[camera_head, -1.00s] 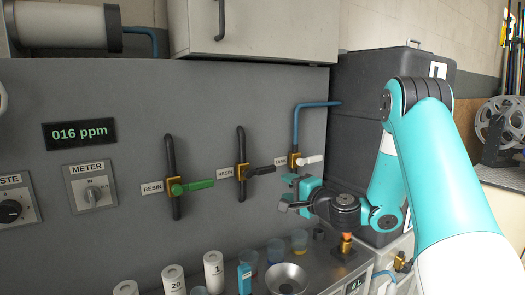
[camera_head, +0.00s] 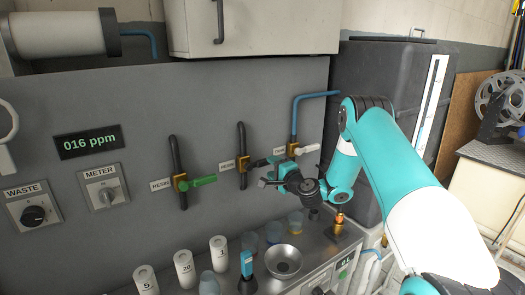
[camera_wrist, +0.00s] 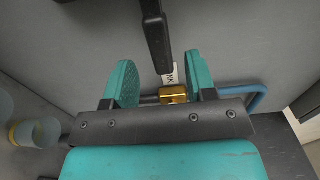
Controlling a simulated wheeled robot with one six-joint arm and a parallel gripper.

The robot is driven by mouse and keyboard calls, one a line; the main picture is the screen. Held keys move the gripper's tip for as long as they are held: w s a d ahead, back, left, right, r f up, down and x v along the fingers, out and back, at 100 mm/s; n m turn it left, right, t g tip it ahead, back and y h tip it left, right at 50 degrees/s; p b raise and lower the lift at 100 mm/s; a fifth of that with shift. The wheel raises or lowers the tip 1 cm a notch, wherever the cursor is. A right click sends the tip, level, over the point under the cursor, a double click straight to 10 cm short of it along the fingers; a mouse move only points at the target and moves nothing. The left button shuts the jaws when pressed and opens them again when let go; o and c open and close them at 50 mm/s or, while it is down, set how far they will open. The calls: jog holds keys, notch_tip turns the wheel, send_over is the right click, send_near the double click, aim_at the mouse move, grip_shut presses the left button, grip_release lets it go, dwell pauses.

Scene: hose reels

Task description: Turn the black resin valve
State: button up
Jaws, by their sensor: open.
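The black resin valve has a black lever (camera_head: 259,163) pointing right from a brass body (camera_head: 242,165) on a dark vertical pipe on the grey panel. My gripper (camera_head: 271,175) is just right of and slightly below the lever's free end. In the wrist view the two teal fingers (camera_wrist: 161,72) stand apart with nothing held.
A green-levered resin valve (camera_head: 200,182) is to the left. The tank valve's white lever (camera_head: 307,149) is close to my gripper, with a blue pipe (camera_head: 296,110) above it. Cups, labelled bottles and a metal bowl (camera_head: 284,262) stand on the counter below.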

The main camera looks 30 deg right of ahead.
aim_at(267, 163)
jog(key=w+p, duration=0.2)
jog(key=w, duration=0.4)
jog(key=shift+w+a, duration=0.1)
jog(key=shift+w, duration=0.25)
grip_shut()
